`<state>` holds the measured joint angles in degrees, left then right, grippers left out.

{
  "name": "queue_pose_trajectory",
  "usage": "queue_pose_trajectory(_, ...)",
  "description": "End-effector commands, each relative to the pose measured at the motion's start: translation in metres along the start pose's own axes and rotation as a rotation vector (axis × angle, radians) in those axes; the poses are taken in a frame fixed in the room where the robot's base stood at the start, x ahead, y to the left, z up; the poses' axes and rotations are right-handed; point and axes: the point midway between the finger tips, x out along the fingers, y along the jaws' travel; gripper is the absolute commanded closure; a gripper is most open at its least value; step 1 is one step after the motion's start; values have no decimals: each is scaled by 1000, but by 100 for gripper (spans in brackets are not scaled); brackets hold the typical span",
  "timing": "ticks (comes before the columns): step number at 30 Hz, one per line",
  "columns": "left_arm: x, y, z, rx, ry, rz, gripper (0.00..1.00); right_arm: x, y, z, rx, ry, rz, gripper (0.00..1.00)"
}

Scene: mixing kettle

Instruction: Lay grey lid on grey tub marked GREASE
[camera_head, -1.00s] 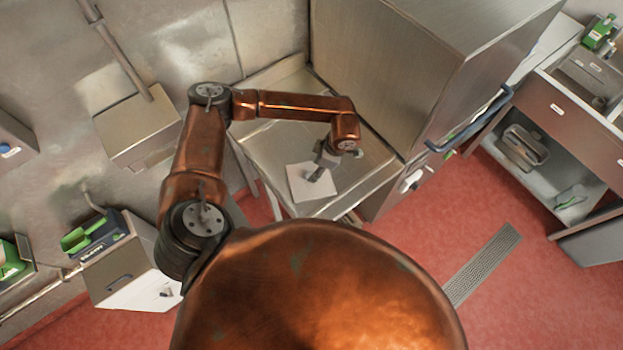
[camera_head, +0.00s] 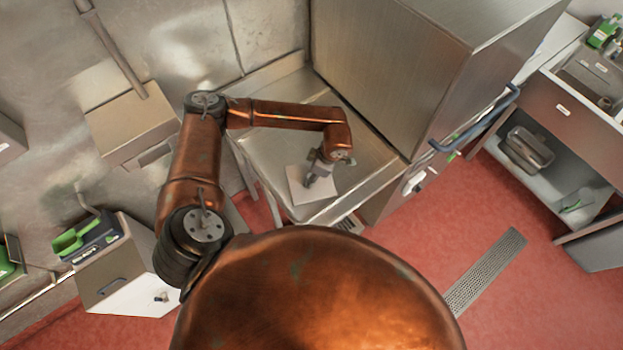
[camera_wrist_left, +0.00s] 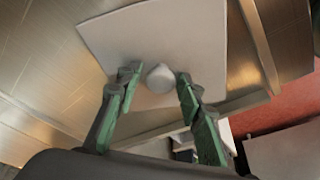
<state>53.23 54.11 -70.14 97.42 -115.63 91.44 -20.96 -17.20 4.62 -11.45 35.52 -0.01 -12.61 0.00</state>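A pale grey, square, flat lid (camera_head: 301,195) lies on the metal table in the head view. In the left wrist view the lid (camera_wrist_left: 150,35) fills the upper middle, with a round grey knob (camera_wrist_left: 160,77) on it. My left gripper (camera_head: 312,184) is at the lid from above. In the wrist view its green fingers (camera_wrist_left: 158,80) stand apart on either side of the knob, with gaps visible on both sides. No tub with a readable GREASE marking shows. My right gripper is out of view.
The metal table (camera_head: 273,85) stands against a tall steel cabinet (camera_head: 395,60) with a blue handle. A shelf unit at right holds a metal container (camera_head: 527,148). A dark holder with a green scoop (camera_head: 77,236) is at left. Red floor with a drain grate (camera_head: 485,272) is open at lower right.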

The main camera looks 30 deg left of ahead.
Motion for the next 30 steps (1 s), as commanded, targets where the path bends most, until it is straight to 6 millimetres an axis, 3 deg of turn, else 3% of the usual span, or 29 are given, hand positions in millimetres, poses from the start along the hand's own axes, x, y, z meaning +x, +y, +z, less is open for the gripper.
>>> queue_pose_trajectory(14,0,0,0,1,0,0,100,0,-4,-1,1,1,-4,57)
queue_pose_trajectory(20,-5,0,-1,0,0,1,100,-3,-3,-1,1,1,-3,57)
queue_pose_trajectory(30,-36,0,-10,1,0,1,100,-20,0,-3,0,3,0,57)
